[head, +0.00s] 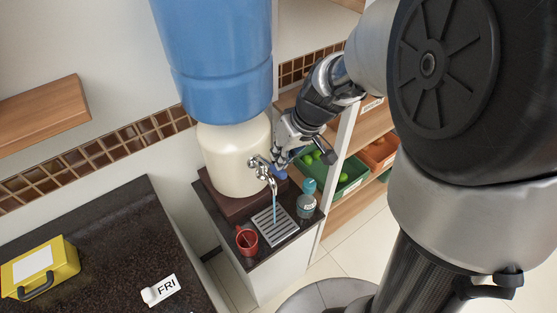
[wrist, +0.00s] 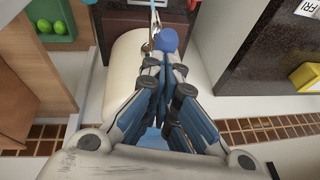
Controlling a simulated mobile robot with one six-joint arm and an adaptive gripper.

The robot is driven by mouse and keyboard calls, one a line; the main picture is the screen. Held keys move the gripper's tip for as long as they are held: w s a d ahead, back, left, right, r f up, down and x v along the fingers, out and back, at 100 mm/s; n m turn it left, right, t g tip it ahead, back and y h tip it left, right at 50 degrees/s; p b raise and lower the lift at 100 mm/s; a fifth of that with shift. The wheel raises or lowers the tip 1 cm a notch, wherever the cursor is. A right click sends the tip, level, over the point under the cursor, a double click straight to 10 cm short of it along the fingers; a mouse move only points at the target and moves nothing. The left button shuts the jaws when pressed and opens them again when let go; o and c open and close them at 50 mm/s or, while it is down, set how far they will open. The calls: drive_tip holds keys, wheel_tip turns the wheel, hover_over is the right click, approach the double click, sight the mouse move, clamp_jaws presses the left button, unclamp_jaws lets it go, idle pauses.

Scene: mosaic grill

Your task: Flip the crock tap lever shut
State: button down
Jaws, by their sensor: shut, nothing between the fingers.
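The cream crock (head: 232,157) stands on a dark base under a big blue bottle (head: 213,60). Its metal tap (head: 262,168) sticks out at the front, with a blue lever (head: 281,175) pointing to the right. A thin blue stream of water (head: 274,208) runs from the spout down to the drip grate (head: 283,228). My gripper (head: 278,160) is shut and empty, right beside the lever. In the wrist view, the lever's rounded blue end (wrist: 167,40) sits just past the fingertips of my gripper (wrist: 166,60). I cannot tell whether they touch.
A red mug (head: 247,241) stands left of the grate and a teal-capped bottle (head: 307,199) right of it. Shelves with a green crate (head: 350,180) and an orange crate (head: 381,153) are at the right. A dark counter (head: 110,235) holds a yellow box (head: 42,268) and a FRI sign (head: 160,289).

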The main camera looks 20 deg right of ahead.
drive_tip(key=shift+s+d+f+b, duration=0.15)
drive_tip(key=shift+s+f+b, duration=0.3)
drive_tip(key=shift+f+b, duration=0.3)
drive_tip(key=shift+s+d+f+b, duration=0.15)
drive_tip(key=shift+s+f+b, duration=0.35)
drive_tip(key=shift+b, duration=0.4)
